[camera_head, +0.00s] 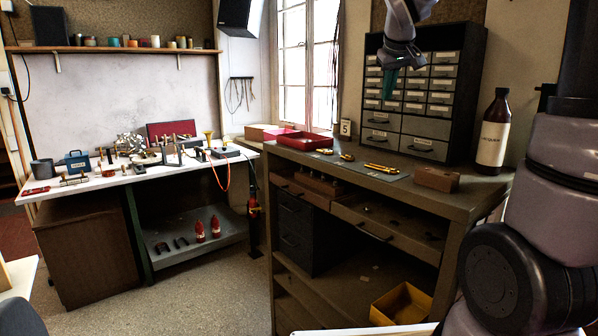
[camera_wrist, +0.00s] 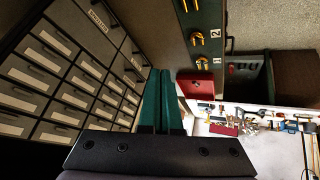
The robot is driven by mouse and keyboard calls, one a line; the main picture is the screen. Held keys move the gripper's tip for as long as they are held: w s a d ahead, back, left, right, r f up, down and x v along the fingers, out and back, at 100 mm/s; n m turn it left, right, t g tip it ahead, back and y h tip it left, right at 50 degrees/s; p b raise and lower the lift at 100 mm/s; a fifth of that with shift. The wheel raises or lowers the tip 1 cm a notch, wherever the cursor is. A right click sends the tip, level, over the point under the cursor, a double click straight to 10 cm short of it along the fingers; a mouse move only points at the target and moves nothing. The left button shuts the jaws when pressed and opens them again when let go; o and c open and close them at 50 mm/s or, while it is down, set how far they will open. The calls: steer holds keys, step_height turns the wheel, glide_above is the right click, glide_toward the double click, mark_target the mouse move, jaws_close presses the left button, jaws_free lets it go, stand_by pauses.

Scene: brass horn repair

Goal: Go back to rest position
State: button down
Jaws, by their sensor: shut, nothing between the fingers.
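My gripper (camera_head: 388,88) hangs in the upper part of the head view, its green fingers pointing down in front of the drawer cabinet and above the brown workbench (camera_head: 478,196). In the wrist view the two green fingers (camera_wrist: 164,82) lie close together, shut with nothing between them. The fingers appear clear of the bench top. My arm comes in from above, and its upper links leave the frame.
The drawer cabinet (camera_head: 480,60) stands close behind my gripper. A dark bottle (camera_head: 492,135), a brown block (camera_head: 437,179), a mat with brass parts (camera_head: 395,176) and a red tray (camera_head: 303,141) are on the bench. A white table (camera_head: 105,181) with tools stands at left.

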steer(key=s+a+f+m+y, duration=0.1)
steer(key=s+f+m, duration=0.1)
steer(key=s, duration=1.1)
steer(key=s+a+f+m+y, duration=0.1)
steer(key=s+m, duration=0.3)
steer(key=s, duration=0.9)
steer(key=shift+f+y, duration=0.6)
steer(key=shift+f, duration=0.15)
